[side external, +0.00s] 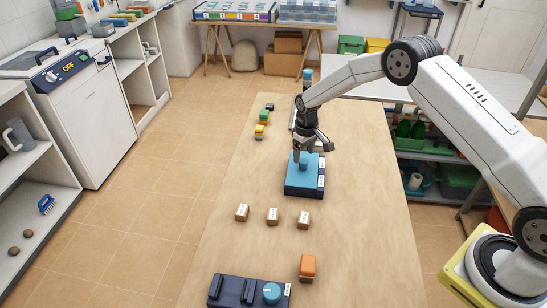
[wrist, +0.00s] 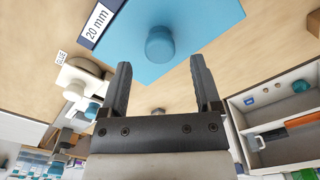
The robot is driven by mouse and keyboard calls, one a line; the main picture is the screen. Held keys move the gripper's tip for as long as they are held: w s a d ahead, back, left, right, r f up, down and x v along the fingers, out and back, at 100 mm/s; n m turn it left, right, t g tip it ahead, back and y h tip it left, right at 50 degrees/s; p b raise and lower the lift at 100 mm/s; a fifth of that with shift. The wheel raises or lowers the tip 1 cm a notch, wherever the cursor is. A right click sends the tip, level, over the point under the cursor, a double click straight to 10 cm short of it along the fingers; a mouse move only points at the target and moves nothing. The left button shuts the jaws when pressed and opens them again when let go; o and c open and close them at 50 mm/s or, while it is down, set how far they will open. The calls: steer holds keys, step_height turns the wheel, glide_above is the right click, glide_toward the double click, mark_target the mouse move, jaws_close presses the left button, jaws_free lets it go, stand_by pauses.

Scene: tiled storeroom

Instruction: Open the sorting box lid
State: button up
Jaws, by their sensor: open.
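The sorting box (side external: 303,191) stands on the wooden table, dark-sided with a blue lid (side external: 296,181) on top. A round blue knob (side external: 304,165) rises from the lid. In the wrist view the lid (wrist: 205,25) fills the top, with a "20 mm" label (wrist: 98,20) at its edge, and the knob (wrist: 160,45) shows just beyond the fingertips, roughly centred between them. My gripper (side external: 307,150) hangs above the lid close to the knob; in the wrist view its fingers (wrist: 160,66) are apart with nothing between them. The lid looks seated on the box.
Three small labelled blocks (side external: 272,216) lie in front of the box. Small coloured blocks (side external: 262,118) line the table's left side. The table left of the box is clear.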

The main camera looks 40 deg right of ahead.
mark_target(303, 160)
steer(key=shift+f, duration=1.9)
jaws_close()
